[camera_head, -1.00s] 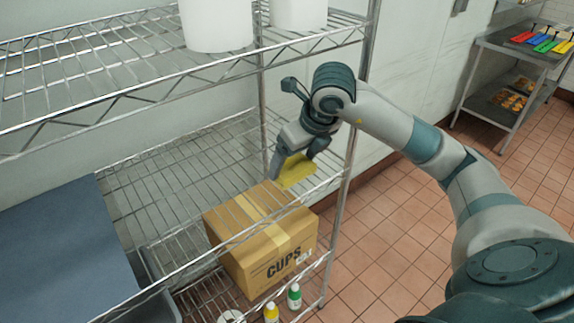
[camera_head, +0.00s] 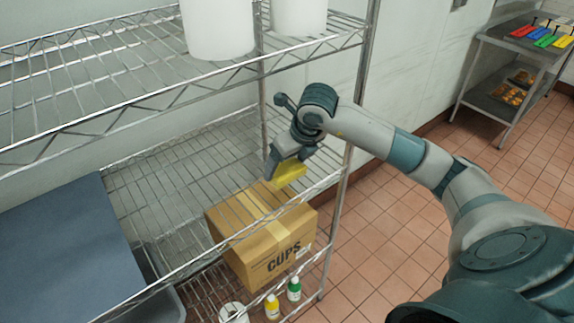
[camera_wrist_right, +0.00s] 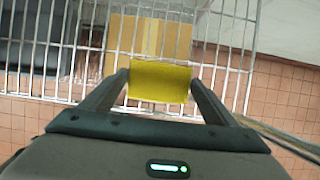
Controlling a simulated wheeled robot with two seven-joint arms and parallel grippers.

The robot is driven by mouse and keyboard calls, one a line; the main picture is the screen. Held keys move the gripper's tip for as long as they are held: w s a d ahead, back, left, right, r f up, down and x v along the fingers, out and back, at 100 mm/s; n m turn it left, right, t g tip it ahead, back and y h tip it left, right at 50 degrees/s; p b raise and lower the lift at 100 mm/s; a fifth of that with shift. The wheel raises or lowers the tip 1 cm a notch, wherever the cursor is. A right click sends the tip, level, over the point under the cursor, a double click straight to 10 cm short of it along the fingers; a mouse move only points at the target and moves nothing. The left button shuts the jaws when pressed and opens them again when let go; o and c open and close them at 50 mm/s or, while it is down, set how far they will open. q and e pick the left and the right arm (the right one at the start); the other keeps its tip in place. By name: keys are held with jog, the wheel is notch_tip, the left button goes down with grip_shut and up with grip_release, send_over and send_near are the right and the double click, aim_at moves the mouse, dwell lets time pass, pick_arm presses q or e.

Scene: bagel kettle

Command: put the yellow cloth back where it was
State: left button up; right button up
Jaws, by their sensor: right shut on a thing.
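The yellow cloth (camera_head: 289,172) is a small flat yellow piece. It also shows in the right wrist view (camera_wrist_right: 159,82), spanning the space between the two fingers. My right gripper (camera_head: 284,166) is shut on the cloth and holds it over the right part of the middle wire shelf (camera_head: 160,195). In the wrist view the gripper (camera_wrist_right: 160,85) has the shelf wires beyond it. I cannot tell whether the cloth touches the wires. My left gripper is not in view.
A cardboard box marked CUPS (camera_head: 268,262) stands below the middle shelf. White containers (camera_head: 217,28) stand on the upper shelf (camera_head: 95,75), above my gripper. A blue-grey panel (camera_head: 65,250) is at left. A shelf post (camera_head: 345,185) is right of my gripper.

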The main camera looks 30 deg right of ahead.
jog(key=shift+f+p, duration=0.3)
jog(key=shift+f, duration=0.6)
jog(key=o, duration=0.9)
jog(key=shift+o, duration=0.2)
jog(key=b+v, duration=0.3)
jog(key=v, duration=0.9)
jog(key=shift+b, duration=0.35)
